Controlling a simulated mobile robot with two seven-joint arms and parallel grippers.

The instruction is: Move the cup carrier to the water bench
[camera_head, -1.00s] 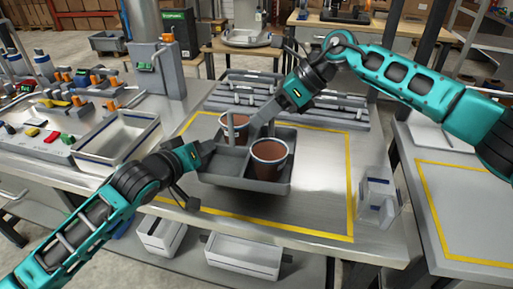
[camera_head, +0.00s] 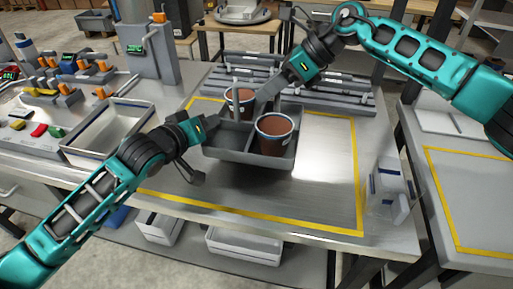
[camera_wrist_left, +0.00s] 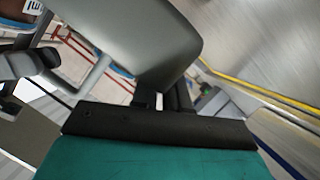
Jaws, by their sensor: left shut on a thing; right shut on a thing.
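The cup carrier (camera_head: 222,143) is a dark grey tray with compartments, in the middle of the head view above the yellow-outlined bench area. Two brown cups with pale rims stand in it, a front cup (camera_head: 275,136) and a back cup (camera_head: 240,101). My left gripper (camera_head: 204,128) is shut on the carrier's left side. My right gripper (camera_head: 268,98) is shut on the carrier at its back, near the back cup; its fingertips are partly hidden.
A steel bench (camera_head: 320,190) with a yellow outline lies below the carrier. Grey racks (camera_head: 330,97) stand behind it, and an empty bin (camera_head: 105,130) at left. A clear holder (camera_head: 386,190) stands at the right edge. Another yellow-outlined bench (camera_head: 470,190) is at right, across a gap.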

